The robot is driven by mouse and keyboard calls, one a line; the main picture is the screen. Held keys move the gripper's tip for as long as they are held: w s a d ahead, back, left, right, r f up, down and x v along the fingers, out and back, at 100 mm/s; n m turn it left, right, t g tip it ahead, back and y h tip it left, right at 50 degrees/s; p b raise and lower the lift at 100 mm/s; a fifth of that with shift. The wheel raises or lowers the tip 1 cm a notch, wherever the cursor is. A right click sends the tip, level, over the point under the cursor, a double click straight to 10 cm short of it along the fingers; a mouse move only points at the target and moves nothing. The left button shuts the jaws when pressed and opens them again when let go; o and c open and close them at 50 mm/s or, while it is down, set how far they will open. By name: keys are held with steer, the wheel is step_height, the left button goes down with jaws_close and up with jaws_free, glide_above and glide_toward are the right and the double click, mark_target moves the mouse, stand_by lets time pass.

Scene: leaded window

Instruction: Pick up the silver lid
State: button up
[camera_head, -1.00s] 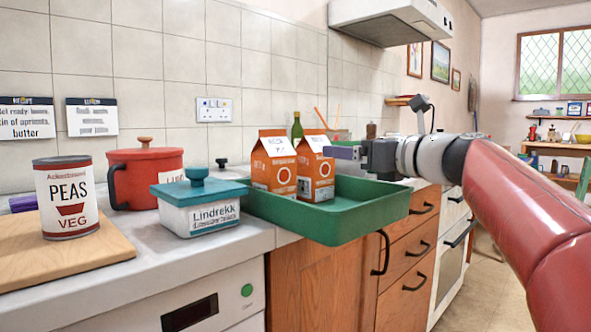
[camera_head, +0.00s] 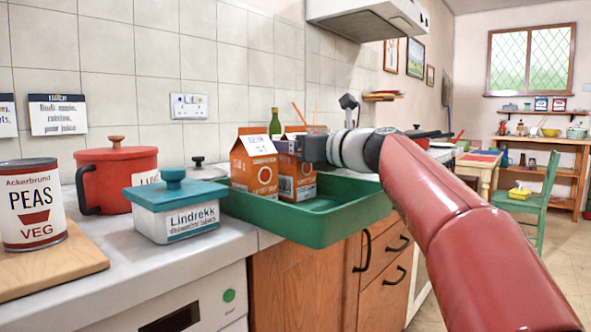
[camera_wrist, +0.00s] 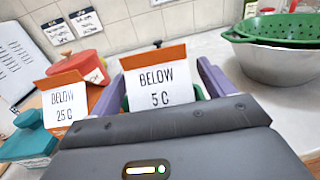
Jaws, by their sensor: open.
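The silver lid (camera_head: 208,173) with a dark knob lies at the back of the counter, behind the teal-lidded box and left of the orange cartons. The cartons and box partly hide it. In the wrist view only a small dark knob (camera_wrist: 157,43) shows beyond the cartons. My gripper (camera_head: 285,147) is at the top of the right carton (camera_head: 300,180), right of the lid and apart from it. In the wrist view its purple fingers (camera_wrist: 161,76) are spread, one on each side of the "BELOW 5 C" carton (camera_wrist: 158,80). Whether they touch it I cannot tell.
The cartons stand in a green tray (camera_head: 330,222) jutting over the counter edge. A second carton (camera_head: 253,165), the teal-lidded box (camera_head: 175,208), a red pot (camera_head: 120,180) and a peas can (camera_head: 32,205) stand leftward. In the wrist view, a metal bowl (camera_wrist: 280,66) holds a green colander.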

steer(key=shift+c, duration=0.3)
steer(key=c, duration=1.7)
steer(key=shift+r, duration=0.1)
jaws_close()
